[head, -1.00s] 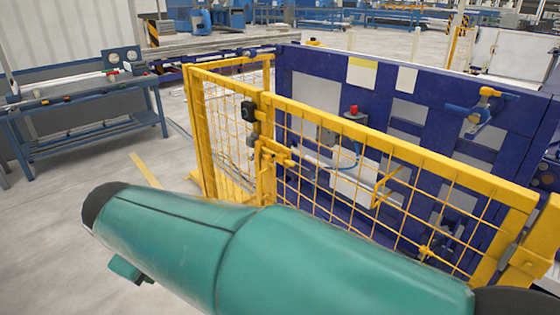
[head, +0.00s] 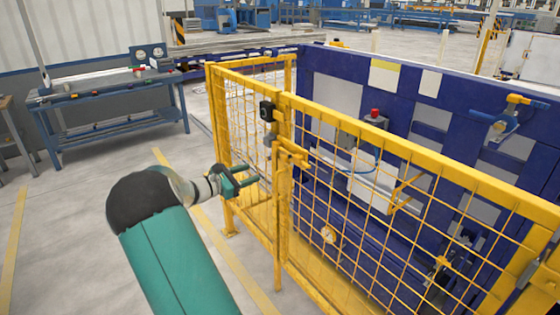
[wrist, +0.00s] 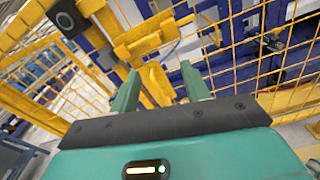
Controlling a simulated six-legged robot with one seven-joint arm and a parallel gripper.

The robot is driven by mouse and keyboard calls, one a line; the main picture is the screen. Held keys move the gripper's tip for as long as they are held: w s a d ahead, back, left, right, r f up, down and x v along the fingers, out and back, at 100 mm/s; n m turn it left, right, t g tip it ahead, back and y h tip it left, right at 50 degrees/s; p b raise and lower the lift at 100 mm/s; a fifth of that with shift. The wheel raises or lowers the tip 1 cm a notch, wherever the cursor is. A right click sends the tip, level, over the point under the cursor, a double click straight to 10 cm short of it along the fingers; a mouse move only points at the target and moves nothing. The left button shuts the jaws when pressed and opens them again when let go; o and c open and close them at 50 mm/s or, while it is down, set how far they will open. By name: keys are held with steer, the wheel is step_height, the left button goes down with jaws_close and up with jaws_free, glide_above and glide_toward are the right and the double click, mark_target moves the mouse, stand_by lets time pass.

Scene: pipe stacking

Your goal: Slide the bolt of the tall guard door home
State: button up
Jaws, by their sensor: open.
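The tall guard door (head: 405,148) is a yellow frame with wire mesh, standing upright beside a yellow post. Its yellow bolt (head: 291,153) sits at the post and door edge, below a black box. In the wrist view the yellow bolt hardware (wrist: 140,42) is just ahead of the fingers, with a yellow piece hanging down between them in the picture. My gripper (head: 248,177) is open, left of the bolt and a little lower, apart from it in the head view. Its two green fingers (wrist: 160,72) point at the bolt area. I cannot tell how far the bolt is slid.
A black box with a round face (head: 267,111) is fixed on the post above the bolt. A dark blue machine (head: 470,100) stands behind the mesh. A blue workbench (head: 110,95) is at the left. The floor (head: 85,215) left of my arm is clear.

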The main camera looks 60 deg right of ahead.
mark_target(282, 159)
steer(key=shift+n+h, duration=0.4)
steer(key=x, duration=1.4)
steer(key=shift+w+d+f, duration=0.2)
steer(key=shift+d+f, duration=0.05)
steer(key=shift+d, duration=0.3)
jaws_close()
